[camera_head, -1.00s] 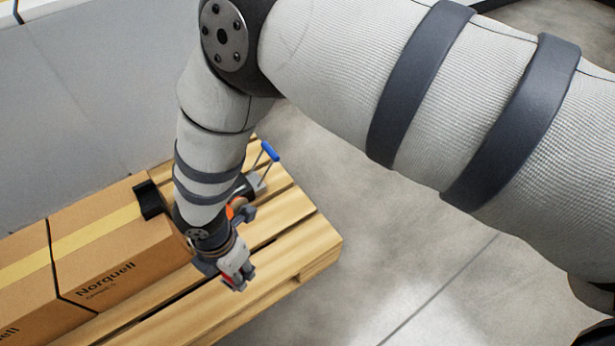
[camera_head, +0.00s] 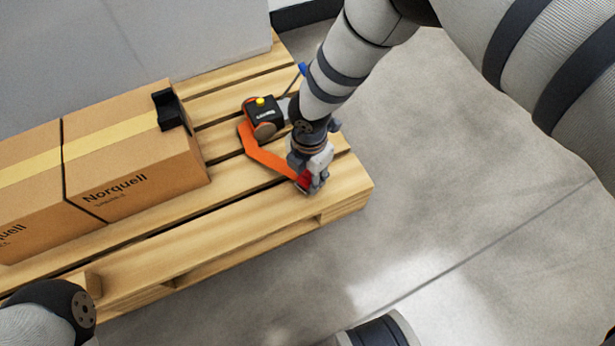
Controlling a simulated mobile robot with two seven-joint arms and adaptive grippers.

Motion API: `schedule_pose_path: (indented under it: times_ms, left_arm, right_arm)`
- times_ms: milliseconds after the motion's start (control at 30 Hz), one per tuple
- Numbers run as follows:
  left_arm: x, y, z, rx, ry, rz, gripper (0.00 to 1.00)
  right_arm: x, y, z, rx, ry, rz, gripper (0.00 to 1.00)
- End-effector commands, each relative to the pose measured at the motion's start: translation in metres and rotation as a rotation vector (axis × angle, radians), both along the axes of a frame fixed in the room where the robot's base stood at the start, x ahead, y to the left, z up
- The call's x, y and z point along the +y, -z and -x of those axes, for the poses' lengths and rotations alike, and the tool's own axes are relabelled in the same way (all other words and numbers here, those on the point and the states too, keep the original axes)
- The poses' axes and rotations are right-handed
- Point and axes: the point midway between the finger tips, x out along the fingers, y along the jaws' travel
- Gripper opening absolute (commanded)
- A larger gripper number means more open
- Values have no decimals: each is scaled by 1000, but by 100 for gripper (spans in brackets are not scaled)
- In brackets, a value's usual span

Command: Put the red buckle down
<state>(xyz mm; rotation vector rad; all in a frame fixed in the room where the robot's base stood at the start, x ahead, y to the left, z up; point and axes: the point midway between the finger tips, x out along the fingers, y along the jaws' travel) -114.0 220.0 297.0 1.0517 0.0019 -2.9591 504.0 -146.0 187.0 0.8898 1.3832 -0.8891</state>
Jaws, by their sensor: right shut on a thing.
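The red buckle (camera_head: 304,180) shows between the fingers of my right gripper (camera_head: 312,186), mostly hidden by them. The right gripper points down, shut on the buckle, over the pallet boards (camera_head: 345,185) near the pallet's right front corner. I cannot tell whether the buckle touches the wood. My left gripper is not in view.
Strapped cardboard boxes (camera_head: 140,185) stand at left, with a black corner piece (camera_head: 170,110) on top. Bare boards lie in front.

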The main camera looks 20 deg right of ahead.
Motion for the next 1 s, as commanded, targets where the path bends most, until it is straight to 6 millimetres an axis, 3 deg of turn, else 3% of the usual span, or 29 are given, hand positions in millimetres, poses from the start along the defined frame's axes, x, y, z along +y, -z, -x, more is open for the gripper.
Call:
schedule_pose_path:
  times_ms: [67,267,700,733,800,1000]
  left_arm:
    - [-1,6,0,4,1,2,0]
    - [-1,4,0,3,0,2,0]
    - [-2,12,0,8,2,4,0]
    - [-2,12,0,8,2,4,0]
    - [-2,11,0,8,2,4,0]
    - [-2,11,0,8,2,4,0]
  right_arm:
    - [1,15,0,1,0,0,5]
    - [1,12,0,-2,0,-1,5]
    - [1,27,1,-1,-1,-2,5]
    - [0,27,1,-1,-1,-3,40]
    - [0,27,1,0,-1,-1,53]
    - [-1,27,3,6,-1,3,53]
